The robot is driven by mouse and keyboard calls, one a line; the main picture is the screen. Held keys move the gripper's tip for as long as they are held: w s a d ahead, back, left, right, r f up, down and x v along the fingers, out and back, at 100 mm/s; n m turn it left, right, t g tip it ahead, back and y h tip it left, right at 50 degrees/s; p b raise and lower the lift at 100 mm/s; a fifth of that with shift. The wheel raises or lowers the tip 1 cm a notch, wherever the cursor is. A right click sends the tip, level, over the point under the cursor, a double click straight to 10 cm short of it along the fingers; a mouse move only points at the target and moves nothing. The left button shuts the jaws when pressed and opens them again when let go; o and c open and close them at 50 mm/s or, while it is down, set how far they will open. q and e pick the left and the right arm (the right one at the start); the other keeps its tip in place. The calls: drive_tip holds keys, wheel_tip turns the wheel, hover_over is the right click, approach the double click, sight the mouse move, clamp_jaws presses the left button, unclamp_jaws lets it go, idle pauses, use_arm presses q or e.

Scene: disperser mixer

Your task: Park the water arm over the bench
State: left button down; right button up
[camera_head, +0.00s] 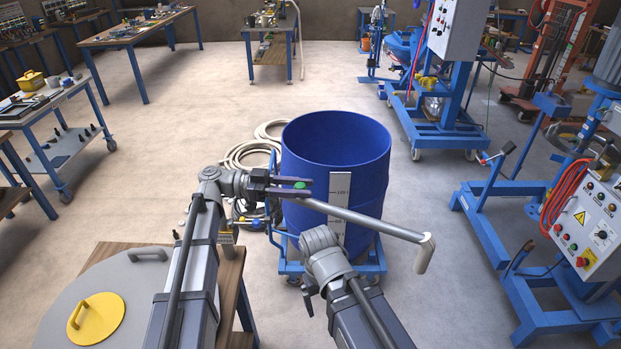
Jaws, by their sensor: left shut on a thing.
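The water arm (375,224) is a grey pipe with a pale, downturned spout at its right end. It crosses the picture in front of the blue drum, and its spout hangs to the right of the drum. My left gripper (290,187) is shut on the water arm near its left end, beside a green spot. The wooden bench (232,280) is at the lower left, partly hidden by my left arm. My right arm's wrist is in front of the drum's lower part. A dark part of the right gripper (307,297) shows, but its fingers are not clear.
The open blue drum (312,165) stands on a blue wheeled dolly (375,262). A large grey lid (135,295) with a yellow hatch (96,318) lies on the bench. A blue machine frame (490,215) stands at right.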

use_arm(q)
drive_tip(key=shift+s+a+m+g, duration=0.3)
drive_tip(key=shift+s+a+g, duration=0.15)
drive_tip(key=shift+s, duration=0.2)
drive_tip(key=shift+s+a+m+g, duration=0.35)
drive_tip(key=shift+s+g, duration=0.1)
drive_tip(key=shift+s, duration=0.2)
drive_tip(key=c, duration=0.5)
unclamp_jaws()
drive_tip(key=v, duration=0.7)
drive_tip(key=shift+a, duration=0.2)
drive_tip(key=shift+w+r, duration=0.1)
